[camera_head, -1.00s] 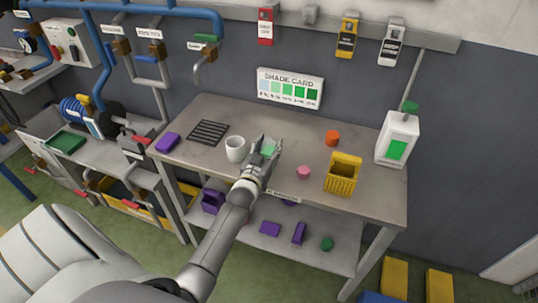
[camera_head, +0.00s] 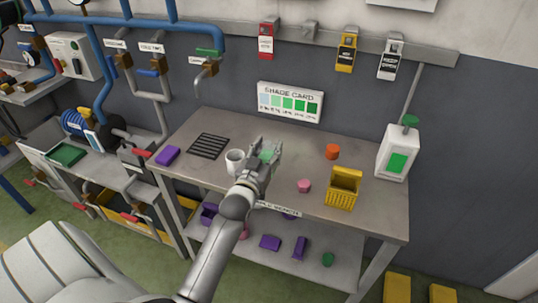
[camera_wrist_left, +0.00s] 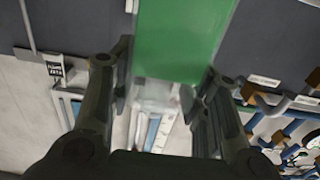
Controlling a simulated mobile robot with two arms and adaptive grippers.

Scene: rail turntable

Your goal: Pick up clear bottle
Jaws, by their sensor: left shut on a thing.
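My left gripper (camera_head: 268,150) is above the workbench, just right of the white mug (camera_head: 235,161). It is shut on the clear bottle, which shows as a small pale green patch (camera_head: 267,156) between the fingers. In the left wrist view the bottle's clear part (camera_wrist_left: 160,95) is between the two dark fingers, with a large green area (camera_wrist_left: 180,40) beyond it. The gripper hides most of the bottle in the head view. I cannot tell whether its base touches the bench. My right gripper is not in view.
On the bench (camera_head: 300,215) are a black grate (camera_head: 209,146), a purple block (camera_head: 168,155), a pink piece (camera_head: 304,186), an orange cylinder (camera_head: 332,151) and a yellow basket (camera_head: 342,190). A white dispenser (camera_head: 398,150) stands at the right end. A shade card (camera_head: 290,102) is behind.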

